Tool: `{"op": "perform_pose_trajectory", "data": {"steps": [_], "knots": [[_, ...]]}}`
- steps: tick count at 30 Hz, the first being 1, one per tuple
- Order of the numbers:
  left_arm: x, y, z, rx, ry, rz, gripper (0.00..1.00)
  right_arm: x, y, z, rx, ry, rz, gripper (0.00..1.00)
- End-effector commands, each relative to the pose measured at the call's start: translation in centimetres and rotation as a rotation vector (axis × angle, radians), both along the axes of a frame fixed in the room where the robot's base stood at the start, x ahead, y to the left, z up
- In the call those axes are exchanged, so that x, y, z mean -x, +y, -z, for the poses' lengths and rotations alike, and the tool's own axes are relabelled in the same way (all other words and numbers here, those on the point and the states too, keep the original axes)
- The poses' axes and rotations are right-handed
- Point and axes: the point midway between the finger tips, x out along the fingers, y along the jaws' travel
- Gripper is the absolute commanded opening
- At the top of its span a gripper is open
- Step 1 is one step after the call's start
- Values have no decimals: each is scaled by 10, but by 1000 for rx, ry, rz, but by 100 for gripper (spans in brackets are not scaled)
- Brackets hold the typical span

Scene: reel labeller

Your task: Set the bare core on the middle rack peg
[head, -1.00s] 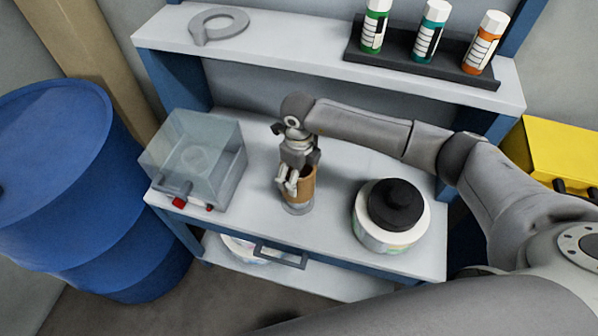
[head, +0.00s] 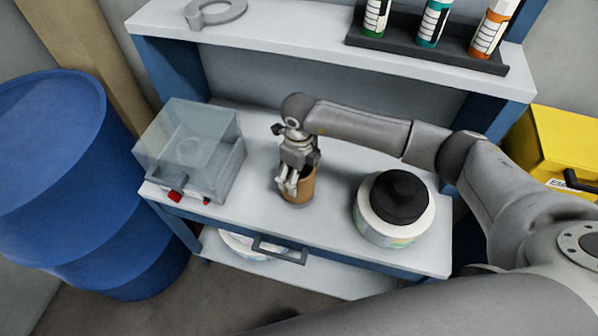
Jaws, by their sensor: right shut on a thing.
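The bare core is a short brown tube (head: 304,188) standing upright near the middle front of the bench top. My right gripper (head: 289,187) comes down from above and is shut on the core's left side and rim. A small grey round piece shows at the core's foot; I cannot tell whether the core rests on it. I see no rack or pegs that I can make out in the head view. My left gripper is not in view.
A clear-lidded box (head: 190,150) with red knobs stands left on the bench (head: 335,225). A shelf above holds bottles in a dark tray (head: 425,50) and a grey ring piece (head: 217,12). A blue drum (head: 50,150) stands left.

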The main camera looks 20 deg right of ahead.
Motion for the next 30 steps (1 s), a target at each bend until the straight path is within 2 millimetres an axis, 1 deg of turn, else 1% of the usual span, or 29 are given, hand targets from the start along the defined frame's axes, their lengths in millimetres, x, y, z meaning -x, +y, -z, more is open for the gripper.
{"op": "perform_pose_trajectory", "data": {"steps": [1,8,17,18,21,22,30], "knots": [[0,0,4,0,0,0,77,0,0,4,0,0,0,55],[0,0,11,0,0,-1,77,0,0,12,-1,-1,0,55],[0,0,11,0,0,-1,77,0,0,13,-1,-1,0,55],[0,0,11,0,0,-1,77,0,0,13,-1,-1,0,84],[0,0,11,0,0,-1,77,0,0,13,-1,-1,0,97],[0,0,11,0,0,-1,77,0,0,13,-1,-1,0,100],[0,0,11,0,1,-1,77,0,0,13,-1,-1,0,100]]}}
